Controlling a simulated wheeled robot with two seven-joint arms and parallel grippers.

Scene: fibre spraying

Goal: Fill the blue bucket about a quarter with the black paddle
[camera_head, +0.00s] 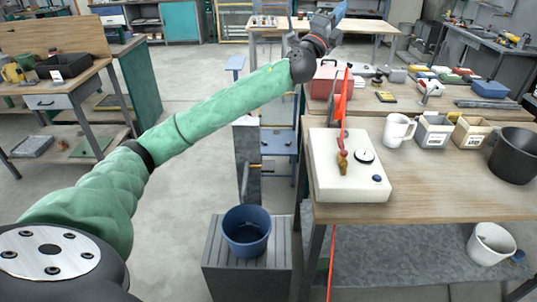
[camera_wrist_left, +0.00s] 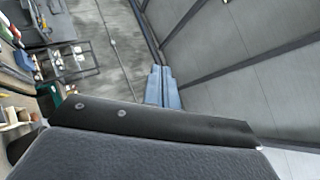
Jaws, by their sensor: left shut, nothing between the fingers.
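The blue bucket (camera_head: 247,231) stands upright on a grey slatted stand; its inside looks dark blue, with no clear contents. Behind it is a grey upright post (camera_head: 247,145) with a small brass fitting (camera_head: 256,166) and a narrow dark upright strip (camera_head: 245,183). I cannot tell whether this strip is the black paddle. My left gripper (camera_head: 334,17) is raised at the far end of my green-sleeved arm, well away from the bucket, shut and empty. Its dark finger (camera_wrist_left: 150,128) fills the lower left wrist view. My right gripper is out of view.
A white bucket (camera_head: 491,243) is on the lower shelf. Open floor (camera_head: 185,190) lies left of the stand.

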